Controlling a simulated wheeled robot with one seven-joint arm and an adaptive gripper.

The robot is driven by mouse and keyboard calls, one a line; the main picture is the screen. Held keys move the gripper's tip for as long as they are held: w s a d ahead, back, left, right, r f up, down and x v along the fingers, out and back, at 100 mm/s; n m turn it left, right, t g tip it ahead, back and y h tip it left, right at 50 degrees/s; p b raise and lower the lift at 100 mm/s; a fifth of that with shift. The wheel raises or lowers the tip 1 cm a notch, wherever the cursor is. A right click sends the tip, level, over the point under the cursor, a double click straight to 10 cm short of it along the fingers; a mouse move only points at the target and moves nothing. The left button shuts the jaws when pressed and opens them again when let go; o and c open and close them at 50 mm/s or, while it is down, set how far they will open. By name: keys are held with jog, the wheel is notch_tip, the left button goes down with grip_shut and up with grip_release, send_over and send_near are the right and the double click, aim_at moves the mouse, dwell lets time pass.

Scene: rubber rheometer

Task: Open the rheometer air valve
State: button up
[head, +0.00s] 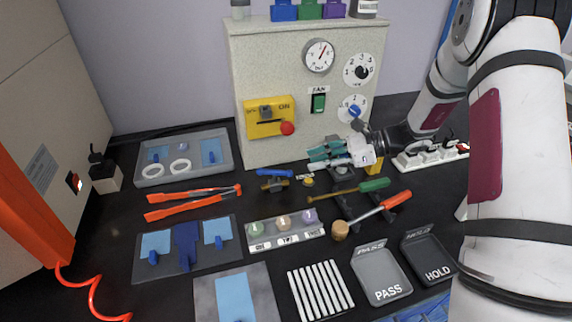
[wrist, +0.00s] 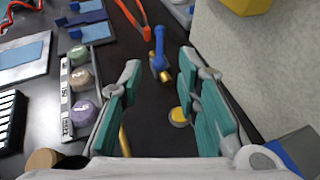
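The air valve (head: 274,182) lies low on the dark bench in front of the beige panel. It has a brass body and a blue lever handle (head: 274,173). In the wrist view the blue handle (wrist: 158,50) shows beyond my fingertips, roughly between them, with a brass end below it. My gripper (head: 322,157) has teal finger pads and is to the right of the valve in the head view, apart from it. In the wrist view my gripper (wrist: 160,72) is open with nothing between the fingers.
A small yellow round part (head: 308,181) sits right of the valve. Red-orange tongs (head: 193,203) lie to its left, and a tray of coloured knobs (head: 286,236) is in front. The beige panel (head: 300,90) rises behind. Green and red-handled tools (head: 375,185) lie right.

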aim_at(275, 170)
jog(key=x, duration=1.3)
jog(key=shift+c, duration=0.2)
grip_shut()
